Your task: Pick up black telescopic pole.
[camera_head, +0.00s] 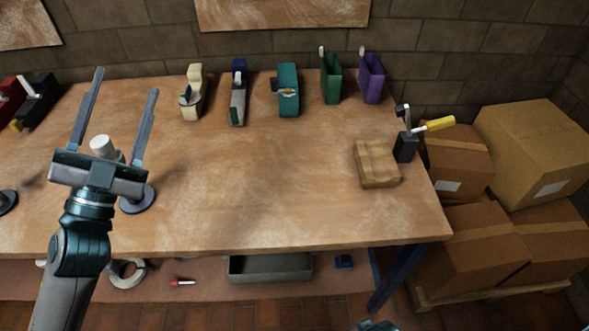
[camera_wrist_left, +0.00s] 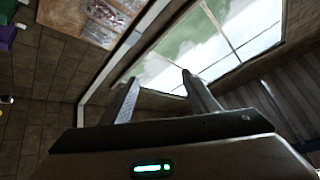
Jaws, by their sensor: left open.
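I cannot make out a black telescopic pole for certain in either view. My left gripper (camera_head: 126,81) is open, its two fingers spread wide and pointing up over the left part of the table. A white cylinder (camera_head: 103,145) shows between the finger bases; I cannot tell what it belongs to. A dark round base (camera_head: 137,199) shows beside the gripper, and what it carries is hidden behind the gripper. In the left wrist view my left gripper (camera_wrist_left: 160,76) is open and empty, with a window and wall beyond.
The wooden table (camera_head: 250,180) is clear in its middle. Several planes and holders (camera_head: 288,90) line its back. A wooden block (camera_head: 376,164) and a yellow-handled tool (camera_head: 433,124) stand at the right. Another dark disc (camera_head: 6,201) is at the left edge. Cardboard boxes (camera_head: 480,240) are stacked at right.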

